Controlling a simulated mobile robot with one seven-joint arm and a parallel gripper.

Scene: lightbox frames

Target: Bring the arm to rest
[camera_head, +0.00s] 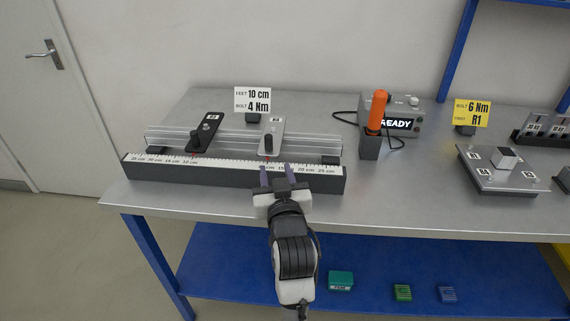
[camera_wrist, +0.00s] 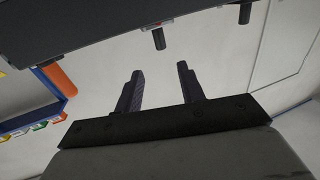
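My gripper (camera_head: 277,170) is at the front edge of the ruler rail in the head view, with my arm reaching up from below. Its two fingers stand apart with nothing between them. In the wrist view my gripper (camera_wrist: 159,69) also shows open and empty, below a dark bar (camera_wrist: 120,25) that crosses the top. The fingers overlap the ruler (camera_head: 225,167) in the picture; I cannot tell whether they touch it.
A rail fixture with a black foot (camera_head: 205,133) and a grey foot (camera_head: 272,136) lies on the metal table (camera_head: 400,203). To the right are an orange-handled tool (camera_head: 377,110), a READY box (camera_head: 405,108) and a plate (camera_head: 500,173). The table's front middle is clear.

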